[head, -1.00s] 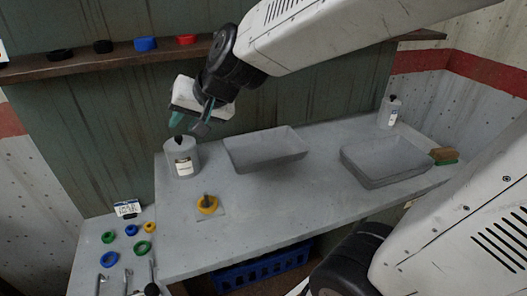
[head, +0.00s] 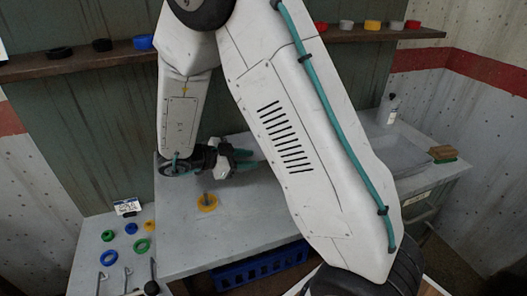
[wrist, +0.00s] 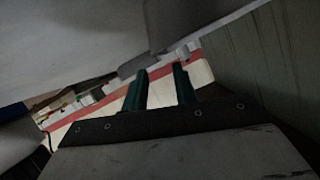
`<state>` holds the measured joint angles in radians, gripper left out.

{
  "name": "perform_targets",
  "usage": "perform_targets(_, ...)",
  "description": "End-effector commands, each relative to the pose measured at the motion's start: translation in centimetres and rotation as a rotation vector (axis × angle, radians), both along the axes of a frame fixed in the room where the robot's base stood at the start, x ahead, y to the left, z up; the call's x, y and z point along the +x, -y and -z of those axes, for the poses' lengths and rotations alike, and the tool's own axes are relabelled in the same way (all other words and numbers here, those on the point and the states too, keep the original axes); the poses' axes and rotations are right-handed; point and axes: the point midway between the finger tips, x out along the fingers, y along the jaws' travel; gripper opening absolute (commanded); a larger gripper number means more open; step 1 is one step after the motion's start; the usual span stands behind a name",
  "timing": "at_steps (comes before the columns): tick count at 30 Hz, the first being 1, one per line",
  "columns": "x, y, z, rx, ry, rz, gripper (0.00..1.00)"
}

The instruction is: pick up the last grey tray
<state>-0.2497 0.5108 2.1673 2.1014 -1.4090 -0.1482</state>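Two shallow grey trays are on the bench. The right grey tray (head: 398,153) shows partly beyond my arm. The left grey tray (head: 243,141) is mostly hidden behind my arm and gripper; only a bit of its left side shows. My gripper (head: 246,160) points right, low over the bench at the left tray's left end. In the wrist view the two green fingers of my gripper (wrist: 160,88) stand apart, with a grey edge just past their tips. I cannot tell whether the fingers touch the tray.
A white bottle (head: 389,110) and a brown-and-green brush (head: 443,154) are at the right end. A shelf (head: 70,66) runs along the back wall. A blue crate (head: 262,270) is under the bench.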

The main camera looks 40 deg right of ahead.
Motion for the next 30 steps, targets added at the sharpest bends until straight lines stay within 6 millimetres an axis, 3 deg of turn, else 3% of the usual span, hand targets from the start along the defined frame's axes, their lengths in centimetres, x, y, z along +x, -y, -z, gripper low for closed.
perform_targets(13,-0.7,5.6,2.1,0.002,-0.001,0.000,0.28)
perform_targets(23,-0.8,6.3,2.3,0.002,0.001,-0.003,0.28)
perform_targets(26,-0.8,6.3,2.3,0.002,0.001,-0.003,0.00)
perform_targets(30,-0.8,6.3,2.3,0.002,0.002,-0.003,0.00)
